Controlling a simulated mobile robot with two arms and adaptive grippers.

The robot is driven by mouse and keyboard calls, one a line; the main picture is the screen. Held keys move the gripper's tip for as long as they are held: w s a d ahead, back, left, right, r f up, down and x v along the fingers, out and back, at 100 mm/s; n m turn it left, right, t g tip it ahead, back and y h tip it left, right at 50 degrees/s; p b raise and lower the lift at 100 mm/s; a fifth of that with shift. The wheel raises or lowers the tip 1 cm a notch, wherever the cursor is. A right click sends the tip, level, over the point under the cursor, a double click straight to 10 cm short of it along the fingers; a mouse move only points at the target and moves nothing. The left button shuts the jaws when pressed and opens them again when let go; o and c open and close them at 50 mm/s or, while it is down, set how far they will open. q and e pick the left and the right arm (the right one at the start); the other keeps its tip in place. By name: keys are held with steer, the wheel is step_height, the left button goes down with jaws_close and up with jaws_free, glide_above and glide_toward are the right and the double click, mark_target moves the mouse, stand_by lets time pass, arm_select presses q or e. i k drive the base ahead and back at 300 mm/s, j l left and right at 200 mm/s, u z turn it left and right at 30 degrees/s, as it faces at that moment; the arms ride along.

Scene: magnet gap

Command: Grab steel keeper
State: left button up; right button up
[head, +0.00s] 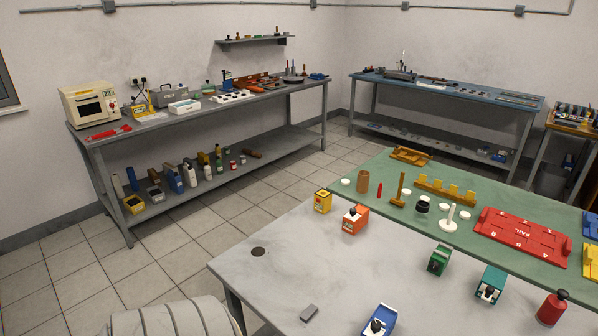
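A small grey block (309,313), which looks like the steel keeper, lies flat on the near grey table (300,270) close to the bottom edge of the head view. Nothing touches it. A blue block with a dark knob and white front (379,321) stands to its right, partly cut off by the bottom edge. Neither of my grippers shows in the head view.
An orange block (355,219), a green block (439,260), a teal block (490,284) and a red bottle (552,307) stand around the near table. A green mat (420,235) behind holds a red tray (520,238). The table around the grey block is clear.

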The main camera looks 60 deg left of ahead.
mark_target(309, 313)
steer(key=u, duration=0.4)
steer(key=j+u, duration=0.15)
steer(key=u, duration=0.2)
steer(key=j+u, duration=0.1)
steer(key=u, duration=0.3)
steer(key=j+u, duration=0.1)
steer(key=u, duration=0.3)
steer(key=k, duration=0.05)
